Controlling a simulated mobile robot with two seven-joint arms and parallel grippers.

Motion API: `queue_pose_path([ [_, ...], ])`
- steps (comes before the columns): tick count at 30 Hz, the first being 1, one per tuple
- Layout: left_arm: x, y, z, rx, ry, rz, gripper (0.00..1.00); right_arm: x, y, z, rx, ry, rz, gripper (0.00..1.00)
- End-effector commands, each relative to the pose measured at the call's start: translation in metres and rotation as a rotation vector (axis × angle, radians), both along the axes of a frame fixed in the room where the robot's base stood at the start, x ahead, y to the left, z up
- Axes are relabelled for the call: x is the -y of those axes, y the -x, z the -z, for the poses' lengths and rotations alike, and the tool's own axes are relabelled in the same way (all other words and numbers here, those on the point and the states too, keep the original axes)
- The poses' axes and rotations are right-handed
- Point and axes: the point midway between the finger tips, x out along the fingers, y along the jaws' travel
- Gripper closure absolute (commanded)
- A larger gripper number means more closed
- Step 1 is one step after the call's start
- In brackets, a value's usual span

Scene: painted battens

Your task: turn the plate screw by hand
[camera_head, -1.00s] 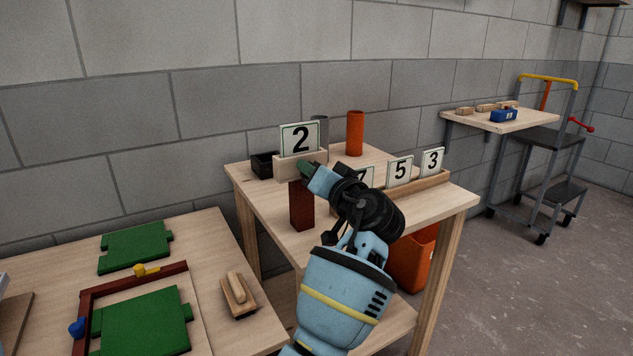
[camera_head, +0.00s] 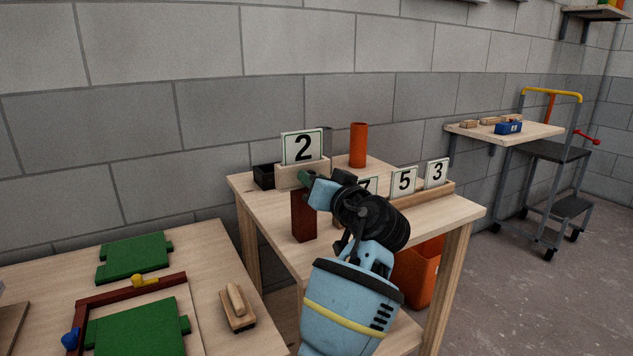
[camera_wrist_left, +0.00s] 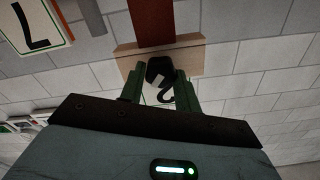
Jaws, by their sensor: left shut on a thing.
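The number plate "2" (camera_head: 302,147) stands upright in a pale wooden holder (camera_head: 288,177) on a dark red post (camera_head: 303,220). My left gripper (camera_head: 307,179) is at the front of the holder, its green fingers partly hidden by its own wrist. In the left wrist view, which looks upside down, the green fingers (camera_wrist_left: 160,88) are shut on a small black knob, the plate screw (camera_wrist_left: 157,68), against the wooden holder (camera_wrist_left: 188,60). The post also shows there (camera_wrist_left: 151,22). The screw is hidden in the head view. My right gripper is not in view.
Plates "5" (camera_head: 403,182) and "3" (camera_head: 436,172) stand in a wooden rail; a "7" plate is partly behind my arm. A black box (camera_head: 264,176) and orange cylinder (camera_head: 358,146) stand behind. Green boards (camera_head: 134,257) and a brush (camera_head: 238,308) lie on the left table.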

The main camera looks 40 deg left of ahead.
Motion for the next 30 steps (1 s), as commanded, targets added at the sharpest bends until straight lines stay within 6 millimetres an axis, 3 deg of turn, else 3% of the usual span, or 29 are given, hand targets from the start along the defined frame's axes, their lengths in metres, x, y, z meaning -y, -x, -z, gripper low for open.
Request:
queue_pose_path([
  [1, 0.000, 0.000, 0.002, -0.004, 0.004, -0.001, 0.90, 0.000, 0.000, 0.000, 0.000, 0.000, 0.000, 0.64],
  [2, 0.000, 0.000, 0.002, -0.004, 0.004, -0.001, 0.64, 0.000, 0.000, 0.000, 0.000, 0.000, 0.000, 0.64],
  [6, 0.000, 0.000, 0.001, -0.003, 0.002, 0.000, 0.46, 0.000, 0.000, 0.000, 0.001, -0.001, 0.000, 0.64],
  [17, 0.005, 0.002, 0.001, -0.002, 0.000, 0.001, 0.46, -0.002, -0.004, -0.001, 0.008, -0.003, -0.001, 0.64],
  [30, 0.062, 0.025, 0.001, -0.003, 0.002, 0.001, 0.46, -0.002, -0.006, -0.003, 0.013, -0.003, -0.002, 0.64],
])
